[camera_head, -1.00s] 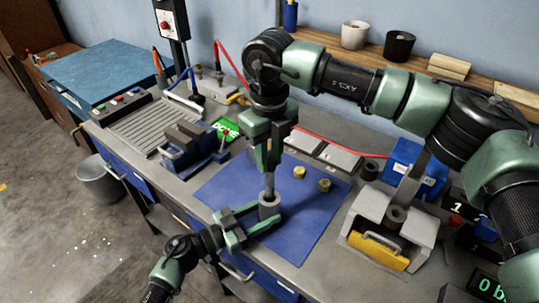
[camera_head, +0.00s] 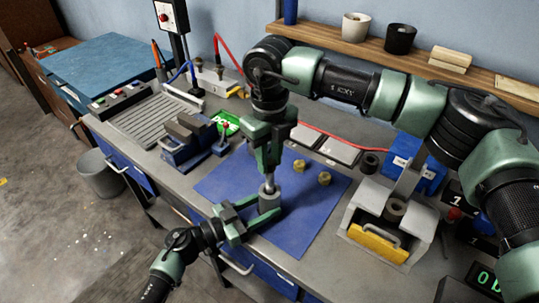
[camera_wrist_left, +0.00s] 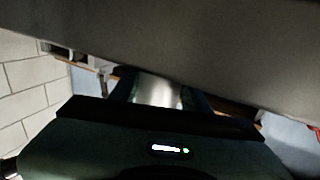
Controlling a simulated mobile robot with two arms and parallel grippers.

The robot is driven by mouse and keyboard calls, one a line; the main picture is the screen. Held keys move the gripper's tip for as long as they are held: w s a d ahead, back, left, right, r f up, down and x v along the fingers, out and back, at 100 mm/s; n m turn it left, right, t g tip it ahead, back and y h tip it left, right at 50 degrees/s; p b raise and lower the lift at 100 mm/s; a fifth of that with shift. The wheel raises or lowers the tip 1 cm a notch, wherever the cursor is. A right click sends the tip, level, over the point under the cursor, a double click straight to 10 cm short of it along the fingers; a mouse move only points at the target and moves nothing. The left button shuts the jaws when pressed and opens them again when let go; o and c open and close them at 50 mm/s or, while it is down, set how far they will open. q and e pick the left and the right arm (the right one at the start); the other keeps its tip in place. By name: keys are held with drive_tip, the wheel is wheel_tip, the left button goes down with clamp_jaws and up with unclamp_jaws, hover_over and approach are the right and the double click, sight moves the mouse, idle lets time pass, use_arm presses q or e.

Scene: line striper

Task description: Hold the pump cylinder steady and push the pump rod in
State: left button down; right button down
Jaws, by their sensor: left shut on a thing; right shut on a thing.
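The pump cylinder (camera_head: 269,204), a short grey metal cylinder, stands upright on the blue mat (camera_head: 310,222) near the bench's front edge. My left gripper (camera_head: 262,207) is shut on its side from the front left. In the left wrist view a bright metal surface (camera_wrist_left: 157,93) shows between the fingers. The pump rod (camera_head: 269,184), thin and shiny, stands upright out of the cylinder's top. My right gripper (camera_head: 269,168) points down from above and is shut on the rod's upper part, hiding its top. A short length of rod shows between the right gripper and the cylinder.
Two small brass pieces (camera_head: 324,178) (camera_head: 299,166) lie on the mat, right of the rod. A vise (camera_head: 188,142) stands to the left. A grey holder with a yellow front (camera_head: 378,243) stands to the right. The mat's right part is clear.

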drive_tip(key=shift+f, duration=1.65)
idle(0.9)
drive_tip(key=c, duration=0.8)
unclamp_jaws()
drive_tip(key=shift+o, duration=0.2)
drive_tip(key=shift+r, duration=3.5)
use_arm(q)
drive_tip(key=c, duration=0.6)
unclamp_jaws()
drive_tip(key=shift+a, duration=0.1)
